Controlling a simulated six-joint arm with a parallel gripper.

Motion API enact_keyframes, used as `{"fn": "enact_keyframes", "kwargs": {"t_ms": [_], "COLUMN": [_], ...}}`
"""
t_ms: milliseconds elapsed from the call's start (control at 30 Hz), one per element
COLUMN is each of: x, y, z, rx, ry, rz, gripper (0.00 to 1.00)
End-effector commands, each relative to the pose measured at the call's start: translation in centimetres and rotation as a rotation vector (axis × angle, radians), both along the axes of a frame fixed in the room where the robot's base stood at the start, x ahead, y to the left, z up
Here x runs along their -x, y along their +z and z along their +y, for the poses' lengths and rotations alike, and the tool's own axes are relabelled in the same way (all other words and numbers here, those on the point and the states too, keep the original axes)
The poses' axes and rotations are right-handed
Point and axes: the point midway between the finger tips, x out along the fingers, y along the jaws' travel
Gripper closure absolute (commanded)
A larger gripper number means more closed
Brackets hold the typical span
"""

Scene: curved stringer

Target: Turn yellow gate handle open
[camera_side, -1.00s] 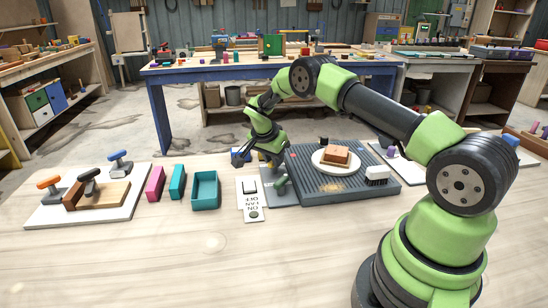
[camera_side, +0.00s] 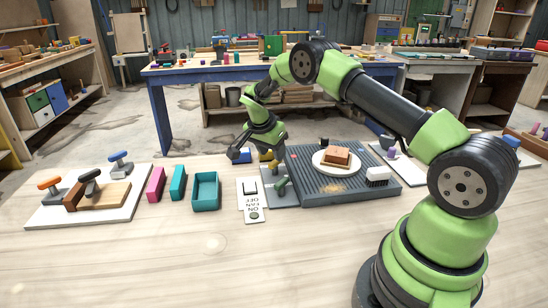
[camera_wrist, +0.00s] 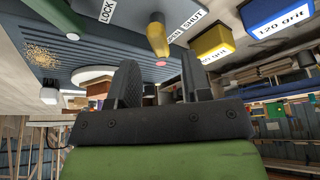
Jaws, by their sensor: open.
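The yellow gate handle (camera_wrist: 157,36) shows in the wrist view at the top middle, beside a white label reading OPEN and SHUT. It points down in the picture, towards the gap between my fingers. My gripper (camera_wrist: 158,68) is open and empty, with one dark finger on each side of that gap. The handle's tip appears just beyond the fingertips; I see no contact.
A yellow grit box (camera_wrist: 212,42) and a blue 120 grit box (camera_wrist: 276,22) stand close to the handle. A LOCK label (camera_wrist: 107,11) is on the machine.

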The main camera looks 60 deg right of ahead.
Motion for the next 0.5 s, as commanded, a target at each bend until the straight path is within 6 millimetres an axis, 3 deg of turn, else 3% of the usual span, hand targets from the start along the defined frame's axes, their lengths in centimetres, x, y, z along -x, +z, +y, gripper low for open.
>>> {"fn": "enact_keyframes", "kwargs": {"t_ms": [233,500], "x": [-0.1,0.0], "y": [4.5,6.0], "z": [1.9,2.5], "rx": [0.000,-0.001], "ry": [0.002,0.000], "rz": [-0.004,0.001], "gripper": [0.55,0.55]}}
